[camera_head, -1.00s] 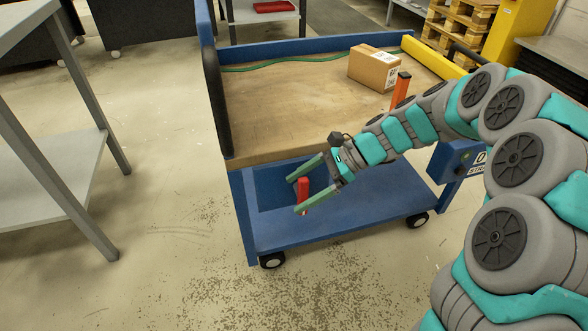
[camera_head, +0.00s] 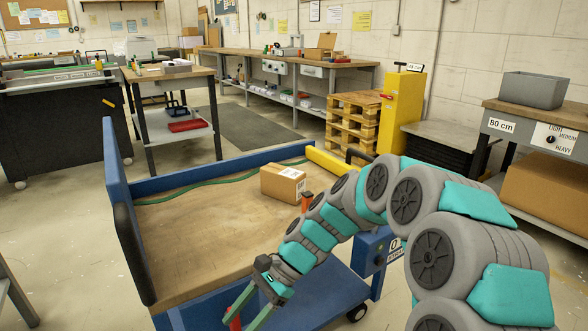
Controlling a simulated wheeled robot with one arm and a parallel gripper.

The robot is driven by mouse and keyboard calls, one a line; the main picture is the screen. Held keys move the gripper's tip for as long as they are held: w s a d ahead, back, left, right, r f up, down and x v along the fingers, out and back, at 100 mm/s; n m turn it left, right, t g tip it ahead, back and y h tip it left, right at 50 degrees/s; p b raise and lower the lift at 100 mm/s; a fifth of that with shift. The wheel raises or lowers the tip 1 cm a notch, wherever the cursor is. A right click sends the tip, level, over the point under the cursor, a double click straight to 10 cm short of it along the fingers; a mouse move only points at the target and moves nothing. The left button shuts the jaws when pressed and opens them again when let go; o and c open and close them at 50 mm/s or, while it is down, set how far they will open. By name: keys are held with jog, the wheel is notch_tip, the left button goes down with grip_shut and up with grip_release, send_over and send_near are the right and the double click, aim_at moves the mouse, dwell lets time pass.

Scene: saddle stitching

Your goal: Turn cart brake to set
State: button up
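The cart has a blue frame and a wooden deck (camera_head: 205,232), and stands in front of me. A red handle (camera_head: 235,321), which looks like the brake lever, shows at the bottom edge below the deck's near side; its lower part is cut off. My gripper (camera_head: 245,318) points down toward it, with green fingers apart and the red handle between or just beside them. I cannot tell whether they touch. An orange handle (camera_head: 307,201) stands near the deck's right side, partly behind my arm.
A cardboard box (camera_head: 283,184) and a green cord (camera_head: 210,192) lie on the deck. Behind are a small table (camera_head: 168,72), a long workbench (camera_head: 300,62), pallets (camera_head: 352,120) and a yellow post (camera_head: 401,108). A bench with a grey bin (camera_head: 533,90) stands right.

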jog(key=s+d+r+n+t+h, duration=0.1)
jog(key=s+d+n+h, duration=0.3)
jog(key=s+d, duration=0.6)
jog(key=s+d+r+n+t+h, duration=0.1)
jog(key=s+d+n+h, duration=0.3)
jog(key=s+d, duration=0.7)
jog(key=d+n+t, duration=0.1)
jog(key=d+n, duration=0.1)
jog(key=d, duration=0.2)
jog(key=shift+s+d+r+t, duration=0.2)
jog(key=shift+d+r+t, duration=0.05)
jog(key=shift+t, duration=0.15)
